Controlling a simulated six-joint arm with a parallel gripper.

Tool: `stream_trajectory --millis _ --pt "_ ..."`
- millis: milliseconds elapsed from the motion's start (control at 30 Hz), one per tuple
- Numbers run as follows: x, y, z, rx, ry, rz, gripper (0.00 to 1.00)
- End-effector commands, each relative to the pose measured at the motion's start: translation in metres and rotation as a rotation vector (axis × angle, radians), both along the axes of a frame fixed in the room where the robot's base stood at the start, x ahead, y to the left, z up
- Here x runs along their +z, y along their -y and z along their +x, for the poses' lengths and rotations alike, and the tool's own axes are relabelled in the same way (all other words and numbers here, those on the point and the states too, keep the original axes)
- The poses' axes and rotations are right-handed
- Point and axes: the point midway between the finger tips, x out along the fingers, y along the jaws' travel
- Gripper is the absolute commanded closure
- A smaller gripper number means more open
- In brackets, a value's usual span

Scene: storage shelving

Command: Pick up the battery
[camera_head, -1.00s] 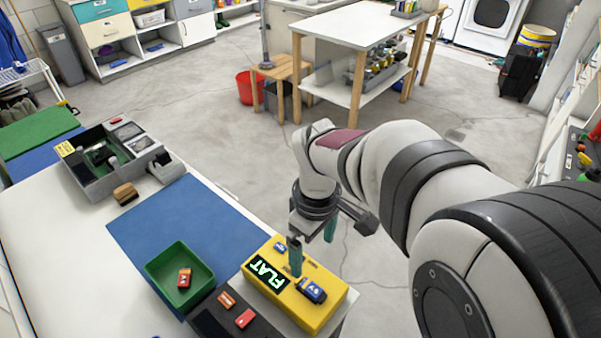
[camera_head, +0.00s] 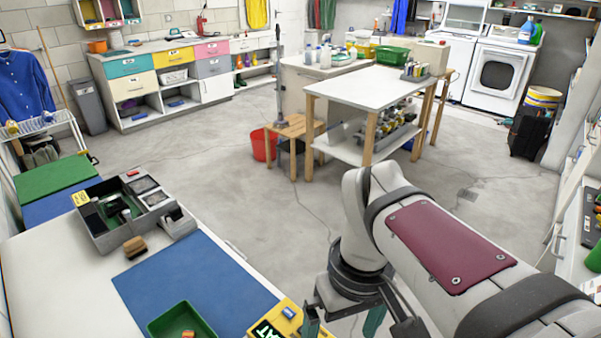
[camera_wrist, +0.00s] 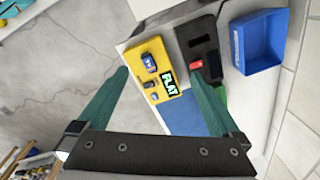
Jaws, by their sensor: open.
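A yellow block with a FLAT label (camera_wrist: 170,84) holds several batteries. A larger blue battery (camera_wrist: 149,62) sits at one end of it, with smaller ones such as this battery (camera_wrist: 152,83) nearby. In the head view the yellow block (camera_head: 293,328) is cut by the bottom edge, and one small blue battery (camera_head: 289,312) shows. A red-orange battery (camera_head: 188,333) is in the green bin (camera_head: 170,316). My gripper (camera_wrist: 158,74) is open, with green fingers spread and nothing between them. It is above and apart from the yellow block, which shows between the fingers.
A dark tray (camera_wrist: 199,40) with a red item (camera_wrist: 196,65) lies beside the yellow block. A blue bin (camera_wrist: 259,41) stands beyond. A blue mat (camera_head: 200,280), a brown brush-like block (camera_head: 134,247) and a grey organizer (camera_head: 107,235) are on the white bench.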

Motion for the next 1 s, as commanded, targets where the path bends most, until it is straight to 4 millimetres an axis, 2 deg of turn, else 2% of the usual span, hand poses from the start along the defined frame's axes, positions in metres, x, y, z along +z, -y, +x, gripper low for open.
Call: stream_trajectory --millis 33,100,133,200,300,400,567,833,867,933,1000 --pt "-0.012 0.004 -0.034 -0.191 -0.015 0.021 0.00" --pt "-0.031 0.004 -0.073 -0.457 -0.043 0.050 0.00" --pt "-0.039 0.004 -0.086 -0.552 -0.056 0.059 0.00" --pt "-0.053 0.003 -0.107 -0.710 -0.078 0.074 0.00" --pt "-0.060 0.002 -0.117 -0.793 -0.091 0.079 0.00" --pt "-0.060 0.002 -0.117 -0.794 -0.092 0.079 0.02" --pt "-0.060 0.002 -0.117 -0.792 -0.091 0.078 0.31" --pt "-0.059 0.002 -0.115 -0.779 -0.090 0.076 0.32" --pt "-0.057 0.002 -0.110 -0.746 -0.085 0.073 0.32" --pt "-0.051 0.003 -0.082 -0.560 -0.065 0.053 0.32" --pt "-0.046 0.003 -0.037 -0.268 -0.032 0.022 0.32"
